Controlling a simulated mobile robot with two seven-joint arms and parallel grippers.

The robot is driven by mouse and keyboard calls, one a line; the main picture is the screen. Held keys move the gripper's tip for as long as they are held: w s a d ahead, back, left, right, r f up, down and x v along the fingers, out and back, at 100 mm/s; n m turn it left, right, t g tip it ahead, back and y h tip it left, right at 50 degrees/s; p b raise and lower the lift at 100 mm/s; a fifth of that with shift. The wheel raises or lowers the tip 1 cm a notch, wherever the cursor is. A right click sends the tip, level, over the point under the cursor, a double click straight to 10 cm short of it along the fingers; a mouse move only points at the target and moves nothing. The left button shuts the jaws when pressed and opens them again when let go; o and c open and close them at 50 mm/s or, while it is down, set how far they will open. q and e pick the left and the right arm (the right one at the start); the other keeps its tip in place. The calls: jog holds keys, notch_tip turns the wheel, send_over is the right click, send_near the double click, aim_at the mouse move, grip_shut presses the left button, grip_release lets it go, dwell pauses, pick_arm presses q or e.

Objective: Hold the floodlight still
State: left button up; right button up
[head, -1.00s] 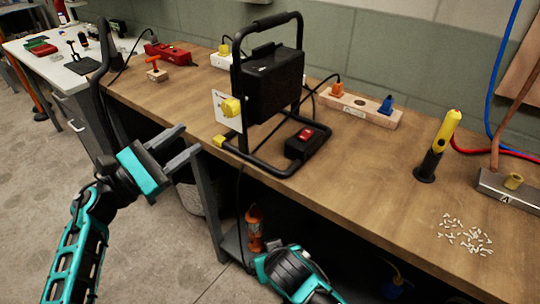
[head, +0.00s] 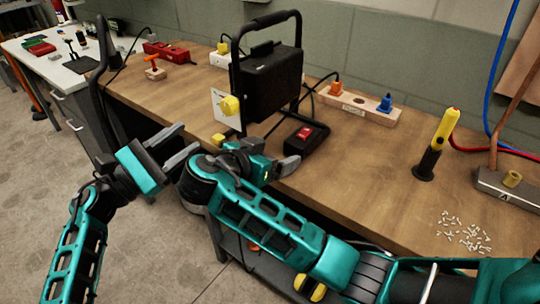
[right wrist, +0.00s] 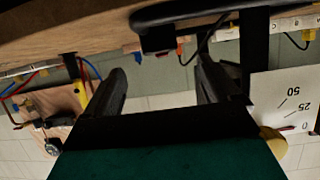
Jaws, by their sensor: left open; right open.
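The black floodlight (head: 270,88) stands upright in its tubular frame on the workbench. A black box with a red switch (head: 305,134) sits at the base. My left gripper (head: 184,142) is open and empty, left of the floodlight and apart from it. My right gripper (head: 262,158) is open in front of the frame's base, hiding part of it. Its fingers (right wrist: 162,72) have nothing clearly between them.
A wooden socket block (head: 360,108) with orange and blue plugs is behind to the right. A yellow and black tool (head: 437,143) stands upright farther right, near scattered small white pieces (head: 465,235). Bare bench lies between.

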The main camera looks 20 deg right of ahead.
aim_at(300, 144)
jog(key=x, duration=1.2)
jog(key=shift+f, duration=0.1)
jog(key=shift+a, duration=0.1)
grip_shut()
dwell(0.4)
